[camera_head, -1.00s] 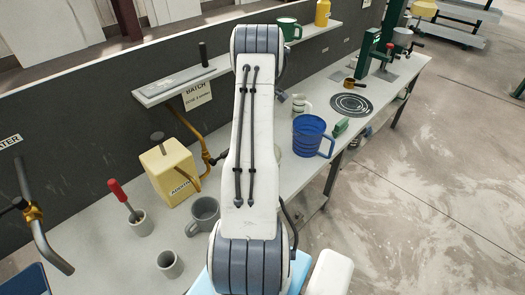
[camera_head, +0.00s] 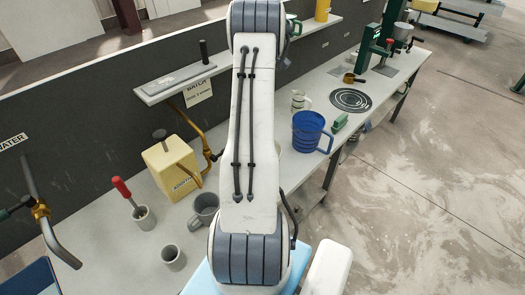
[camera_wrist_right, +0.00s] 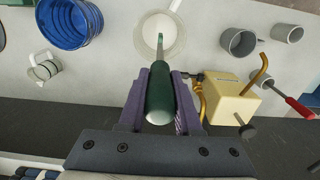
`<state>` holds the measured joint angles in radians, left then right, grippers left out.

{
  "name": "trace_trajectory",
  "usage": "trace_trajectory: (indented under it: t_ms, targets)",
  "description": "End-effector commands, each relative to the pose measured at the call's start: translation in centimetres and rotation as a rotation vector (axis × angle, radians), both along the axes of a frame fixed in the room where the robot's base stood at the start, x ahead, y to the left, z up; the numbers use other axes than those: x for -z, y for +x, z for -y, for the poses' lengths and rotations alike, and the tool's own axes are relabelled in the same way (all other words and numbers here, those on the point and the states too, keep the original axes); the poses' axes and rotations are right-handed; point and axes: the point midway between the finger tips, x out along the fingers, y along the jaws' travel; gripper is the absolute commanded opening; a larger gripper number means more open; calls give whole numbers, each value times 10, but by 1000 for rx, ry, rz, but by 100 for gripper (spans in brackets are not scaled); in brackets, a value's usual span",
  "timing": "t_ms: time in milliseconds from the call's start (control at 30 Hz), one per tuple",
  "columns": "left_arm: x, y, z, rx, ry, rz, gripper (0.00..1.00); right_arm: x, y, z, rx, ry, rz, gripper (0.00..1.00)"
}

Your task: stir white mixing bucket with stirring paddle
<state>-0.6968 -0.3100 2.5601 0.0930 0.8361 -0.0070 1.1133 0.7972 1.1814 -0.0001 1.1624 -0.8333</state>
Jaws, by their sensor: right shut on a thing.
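The white mixing bucket (camera_wrist_right: 160,36) is at the top middle of the right wrist view, seen from above with pale contents. The stirring paddle (camera_wrist_right: 158,92) has a dark green handle and a thin metal shaft that reaches over the bucket opening. How deep its lower end sits is unclear. My right gripper (camera_wrist_right: 160,90) is shut on the green handle, with a purple finger on each side. In the head view an arm of mine hides the right gripper, the paddle and nearly all of the bucket. My left gripper is not in view.
A blue ribbed jug (camera_head: 307,133) and a striped mug (camera_head: 299,101) stand beyond the arm. Left of it are grey cups (camera_head: 204,209), a red-handled tool (camera_head: 122,187) and a yellow additive container (camera_head: 166,165) with a brass tap. A raised shelf (camera_head: 150,94) runs behind.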

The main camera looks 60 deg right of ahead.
Motion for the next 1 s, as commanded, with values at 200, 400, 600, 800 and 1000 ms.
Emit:
trace_trajectory:
  t_ms: [200,400,600,800,1000]
  targets:
    - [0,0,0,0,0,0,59,-1,0,0,0,0,0,0]
    - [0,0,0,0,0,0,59,-1,0,0,0,-1,0,0]
    - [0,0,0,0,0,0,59,-19,0,1,0,-2,1,0]
    - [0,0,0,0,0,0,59,-42,0,1,0,-2,1,0]
    - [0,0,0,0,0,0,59,-51,0,0,0,0,0,0]
